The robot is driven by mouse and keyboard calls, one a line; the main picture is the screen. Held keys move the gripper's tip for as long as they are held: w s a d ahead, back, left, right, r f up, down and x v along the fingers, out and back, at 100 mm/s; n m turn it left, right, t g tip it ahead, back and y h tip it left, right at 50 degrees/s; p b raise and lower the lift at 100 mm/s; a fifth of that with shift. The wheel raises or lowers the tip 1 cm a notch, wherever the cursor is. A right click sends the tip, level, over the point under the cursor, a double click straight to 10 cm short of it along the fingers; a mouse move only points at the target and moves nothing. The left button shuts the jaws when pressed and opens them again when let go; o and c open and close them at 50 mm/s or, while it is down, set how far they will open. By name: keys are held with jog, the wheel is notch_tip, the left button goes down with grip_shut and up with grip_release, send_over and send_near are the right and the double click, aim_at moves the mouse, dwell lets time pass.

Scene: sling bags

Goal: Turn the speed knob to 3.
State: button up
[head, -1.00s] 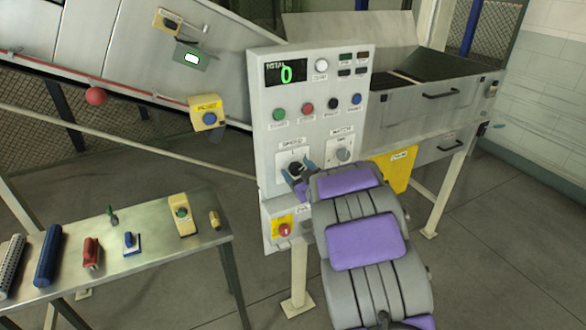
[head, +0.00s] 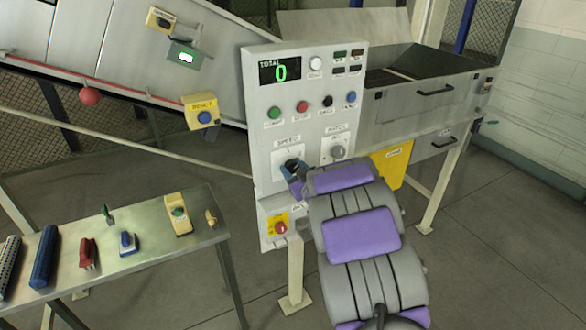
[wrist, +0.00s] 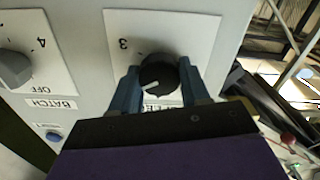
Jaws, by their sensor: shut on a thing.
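The speed knob is a round black knob (wrist: 160,76) with a white pointer line, on a white plate (wrist: 190,30) of the grey control panel (head: 258,110). In the wrist view the plate shows an inverted 3 above and left of the knob. The pointer line lies at the knob's lower left, away from the 3. My gripper (wrist: 159,74) is shut on the knob, one blue finger on each side. In the head view my gripper (head: 294,167) is at the speed plate and mostly hides the knob.
The grey batch knob (head: 337,151) sits close to the right of the speed knob. Coloured buttons and a display (head: 280,72) reading 0 are above. A red button (head: 280,228) is below. A metal table (head: 150,260) with several tools stands at left.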

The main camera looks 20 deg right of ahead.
jog(key=shift+r+m+p, duration=0.25)
jog(key=shift+m+p, duration=0.25)
jog(key=shift+p, duration=0.3)
jog(key=m+p, duration=0.1)
jog(key=p, duration=0.1)
jog(key=m+p, duration=0.1)
jog(key=p, duration=0.2)
jog(key=shift+d+r+m, duration=0.15)
jog(key=shift+r+m, duration=0.15)
jog(key=shift+m, duration=0.1)
jog(key=m+p, duration=0.5)
jog(key=p, duration=0.1)
jog(key=shift+w+d+f, duration=0.1)
jog(key=shift+f+m+p, duration=0.15)
jog(key=shift+m+p, duration=0.8)
jog(key=shift+m, duration=0.65)
jog(key=o, duration=0.9)
jog(key=shift+d+f, duration=0.1)
jog(key=shift+o, duration=0.8)
jog(key=shift+f, duration=0.15)
